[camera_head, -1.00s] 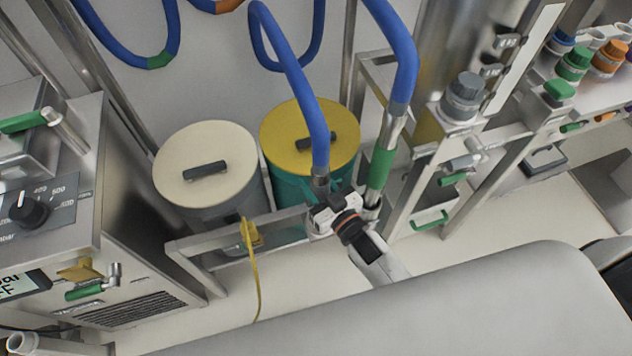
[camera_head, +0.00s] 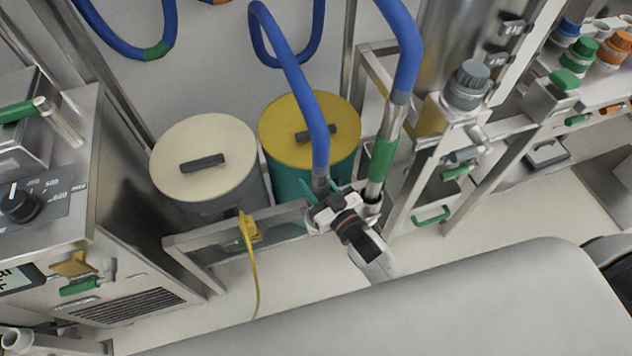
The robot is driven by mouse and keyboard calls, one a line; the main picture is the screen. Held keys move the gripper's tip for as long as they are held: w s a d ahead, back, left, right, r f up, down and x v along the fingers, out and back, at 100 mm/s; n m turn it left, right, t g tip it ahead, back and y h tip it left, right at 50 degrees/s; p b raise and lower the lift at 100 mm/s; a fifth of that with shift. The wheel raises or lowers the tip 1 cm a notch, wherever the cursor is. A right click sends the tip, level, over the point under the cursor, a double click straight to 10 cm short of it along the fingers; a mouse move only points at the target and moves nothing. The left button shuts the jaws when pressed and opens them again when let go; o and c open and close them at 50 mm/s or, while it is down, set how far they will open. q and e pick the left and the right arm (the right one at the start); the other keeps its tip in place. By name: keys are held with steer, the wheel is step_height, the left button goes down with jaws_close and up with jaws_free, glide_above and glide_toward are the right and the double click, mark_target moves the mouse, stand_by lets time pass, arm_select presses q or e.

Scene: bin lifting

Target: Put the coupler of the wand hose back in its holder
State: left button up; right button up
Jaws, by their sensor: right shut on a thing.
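My right gripper (camera_head: 326,195) is in the middle of the head view, at the front rail of the metal frame. It is shut on the metal coupler (camera_head: 320,180) at the lower end of a blue hose (camera_head: 303,100). The coupler hangs about upright in front of the yellow-lidded bin. Its lower end is hidden by the gripper, so I cannot tell whether it sits in a holder. Just right of it, a second blue hose ends in a metal wand with a green band (camera_head: 381,160), standing in a ring (camera_head: 372,206) on the frame. My left gripper is not in view.
A cream-lidded bin (camera_head: 204,158) and a yellow-lidded bin (camera_head: 310,130) stand behind the frame rail (camera_head: 205,238). A yellow clip with a cord (camera_head: 249,230) hangs on the rail. A control cabinet (camera_head: 75,225) is at left, a valve rack (camera_head: 440,140) at right.

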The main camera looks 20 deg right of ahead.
steer(key=shift+f+b, duration=0.85)
steer(key=shift+f, duration=0.2)
steer(key=shift+f+b, duration=0.7)
steer(key=shift+f, duration=0.5)
stand_by(0.8)
steer(key=o, duration=1.3)
steer(key=shift+c, duration=0.2)
steer(key=shift+f, duration=0.1)
steer(key=v, duration=1.2)
